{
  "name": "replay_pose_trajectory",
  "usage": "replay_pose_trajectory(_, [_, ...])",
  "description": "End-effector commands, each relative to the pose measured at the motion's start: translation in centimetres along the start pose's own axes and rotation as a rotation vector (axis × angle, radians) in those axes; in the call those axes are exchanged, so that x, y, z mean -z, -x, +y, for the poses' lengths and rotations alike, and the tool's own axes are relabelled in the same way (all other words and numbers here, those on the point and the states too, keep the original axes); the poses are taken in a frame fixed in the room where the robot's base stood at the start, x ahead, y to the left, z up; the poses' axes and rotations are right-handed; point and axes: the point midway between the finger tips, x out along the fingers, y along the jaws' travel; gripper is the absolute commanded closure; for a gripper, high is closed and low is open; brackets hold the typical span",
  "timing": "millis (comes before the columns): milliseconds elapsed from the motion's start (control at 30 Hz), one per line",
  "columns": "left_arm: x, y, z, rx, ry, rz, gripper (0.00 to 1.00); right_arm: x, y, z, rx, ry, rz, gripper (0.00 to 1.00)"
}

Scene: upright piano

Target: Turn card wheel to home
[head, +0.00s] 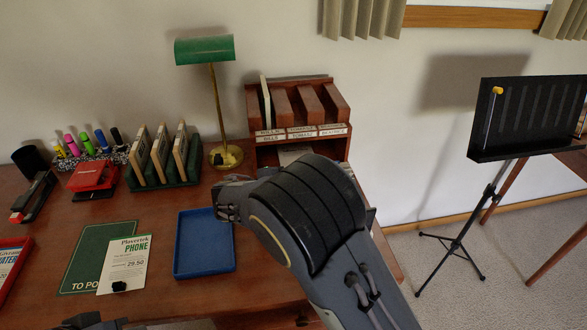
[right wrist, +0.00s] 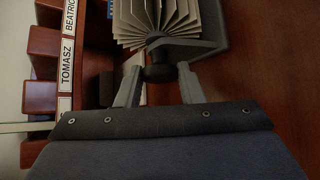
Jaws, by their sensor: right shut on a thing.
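The card wheel (right wrist: 158,20), a rotary file of fanned cream cards on a grey stand, is at the top of the right wrist view. Its dark round knob (right wrist: 160,72) sits between the two grey fingers of my right gripper (right wrist: 159,76), which is shut on it. In the head view my right arm covers the wheel and the fingertips. A dark grey piece at the bottom left edge of the head view appears to be my left gripper (head: 82,322); its fingers cannot be made out.
A wooden letter rack (head: 299,132) with name labels stands close behind the wheel. A green-shaded lamp (head: 205,50), a blue tray (head: 204,243) and a green pad (head: 97,255) with a card lie to the left. A music stand (head: 525,118) stands right of the desk.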

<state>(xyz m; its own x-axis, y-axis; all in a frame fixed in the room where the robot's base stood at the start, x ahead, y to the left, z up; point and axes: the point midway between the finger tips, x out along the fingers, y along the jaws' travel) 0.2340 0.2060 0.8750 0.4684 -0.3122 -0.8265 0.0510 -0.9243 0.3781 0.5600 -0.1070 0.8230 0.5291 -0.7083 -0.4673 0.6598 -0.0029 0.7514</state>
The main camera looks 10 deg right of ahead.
Motion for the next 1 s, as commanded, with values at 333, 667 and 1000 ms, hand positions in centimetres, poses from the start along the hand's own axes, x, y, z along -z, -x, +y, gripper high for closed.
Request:
replay_pose_trajectory(333, [3.4, 6.8, 3.1, 0.0, 0.0, 0.0, 1.0, -0.4, 0.2, 1.0, 0.239, 0.232, -0.002, 0.88])
replay_pose_trajectory(667, [5.1, 10.2, 4.7, 0.0, 0.0, 0.0, 1.0, 0.0, 0.0, 0.9, 0.441, 0.436, -0.001, 0.88])
replay_pose_trajectory(1000, [5.8, 11.6, 5.3, 0.0, 0.0, 0.0, 1.0, 0.2, -0.2, 0.8, 0.573, 0.571, -0.001, 0.88])
